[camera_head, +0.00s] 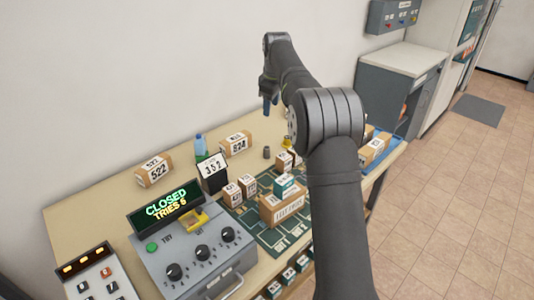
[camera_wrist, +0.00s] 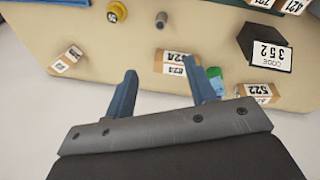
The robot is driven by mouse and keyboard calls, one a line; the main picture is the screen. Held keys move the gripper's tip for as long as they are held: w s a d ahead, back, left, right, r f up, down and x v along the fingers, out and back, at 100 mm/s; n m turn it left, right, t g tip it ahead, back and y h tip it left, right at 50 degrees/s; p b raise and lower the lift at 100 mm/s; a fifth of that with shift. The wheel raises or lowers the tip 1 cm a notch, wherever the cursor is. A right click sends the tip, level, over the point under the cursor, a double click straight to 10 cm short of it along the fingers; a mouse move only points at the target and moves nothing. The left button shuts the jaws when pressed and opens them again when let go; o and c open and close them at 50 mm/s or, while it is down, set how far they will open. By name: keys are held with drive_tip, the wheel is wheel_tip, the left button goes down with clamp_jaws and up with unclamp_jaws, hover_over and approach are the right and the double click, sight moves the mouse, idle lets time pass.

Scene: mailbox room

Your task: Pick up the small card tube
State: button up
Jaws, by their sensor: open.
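A small grey-brown cylinder (camera_head: 266,152) stands on the table near the wall. It also shows at the top of the wrist view (camera_wrist: 161,19). It is the only tube-like thing I make out, but I cannot tell whether it is card. My gripper (camera_head: 268,106) is high above the back of the table. In the wrist view my gripper (camera_wrist: 164,82) is open and empty, its two blue fingers spread apart. The cylinder lies beyond the fingertips, apart from them. A carton marked 824 (camera_wrist: 172,64) shows between and beyond the fingers.
Carton 824 (camera_head: 236,143), a bottle (camera_head: 200,147) and carton 522 (camera_head: 154,170) stand along the wall. A code 352 sign (camera_head: 214,168), a control box (camera_head: 196,256) and several cartons occupy the front.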

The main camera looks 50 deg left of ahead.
sight(267, 148)
drive_tip(key=a+f+m, duration=0.1)
drive_tip(key=f+m, duration=0.2)
drive_tip(key=f, duration=0.4)
drive_tip(key=w+a+f+m, duration=0.1)
drive_tip(key=a+f+m, duration=0.1)
drive_tip(key=f, duration=0.6)
drive_tip(key=w+a+f+m+h, duration=0.1)
drive_tip(key=f+m, duration=0.2)
drive_tip(key=f, duration=0.5)
drive_tip(key=shift+w+a+m+g, duration=0.15)
drive_tip(key=shift+a+m+g, duration=0.15)
drive_tip(key=shift+c, duration=0.4)
drive_tip(key=c, duration=1)
